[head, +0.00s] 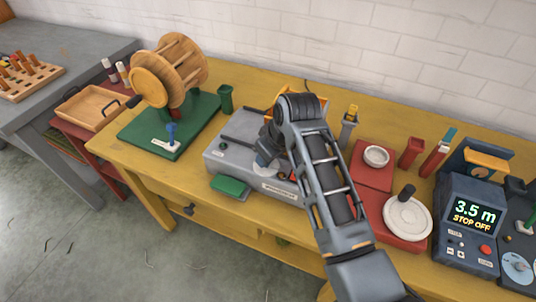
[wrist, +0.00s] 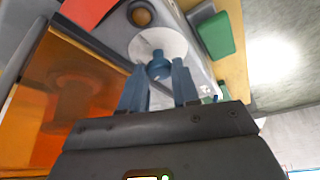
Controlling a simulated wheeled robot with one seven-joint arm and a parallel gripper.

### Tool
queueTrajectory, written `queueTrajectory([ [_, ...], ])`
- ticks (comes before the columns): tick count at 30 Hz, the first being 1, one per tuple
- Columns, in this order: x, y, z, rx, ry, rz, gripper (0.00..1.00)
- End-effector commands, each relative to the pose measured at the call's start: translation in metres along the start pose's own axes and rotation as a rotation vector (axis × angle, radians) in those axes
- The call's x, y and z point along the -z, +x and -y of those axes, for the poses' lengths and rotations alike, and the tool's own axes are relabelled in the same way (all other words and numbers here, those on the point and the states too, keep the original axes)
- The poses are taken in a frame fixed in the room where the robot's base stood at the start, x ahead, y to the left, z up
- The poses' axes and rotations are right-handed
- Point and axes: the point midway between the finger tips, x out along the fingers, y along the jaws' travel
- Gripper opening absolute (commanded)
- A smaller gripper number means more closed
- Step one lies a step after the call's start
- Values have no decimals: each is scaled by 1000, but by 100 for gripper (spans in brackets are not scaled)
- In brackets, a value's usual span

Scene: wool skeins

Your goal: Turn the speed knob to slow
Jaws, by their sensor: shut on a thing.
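The speed knob (wrist: 159,67) is a small blue knob on a round white dial (wrist: 172,40), on the face of a grey machine (head: 225,153). My gripper (wrist: 158,78) has a finger on each side of the knob and is shut on it. In the head view my gripper (head: 266,160) is at the front of the grey machine, left of my forearm. There the knob is mostly hidden by the gripper and arm. I cannot read any speed marks on the dial or tell which way the knob points.
A green pad (head: 230,186) is at the machine's front edge. An orange panel (wrist: 35,105) is close on the left in the wrist view. A wooden reel (head: 178,62) stands left; a red-based device with a white disc (head: 407,217) and a display unit (head: 468,225) stand right.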

Motion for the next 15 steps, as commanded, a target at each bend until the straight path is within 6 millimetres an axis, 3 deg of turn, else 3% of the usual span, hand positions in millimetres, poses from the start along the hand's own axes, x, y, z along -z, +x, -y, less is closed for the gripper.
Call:
queueTrajectory([
  [4, 1, 0, 0, -1, 0, -1, 0],
  [5, 1, 0, 0, -1, 0, -1, 33],
  [6, 1, 0, 0, -1, 1, -1, 37],
  [12, 0, 0, 0, -1, 1, -1, 55],
  [15, 0, 0, 0, -1, 1, 0, 55],
])
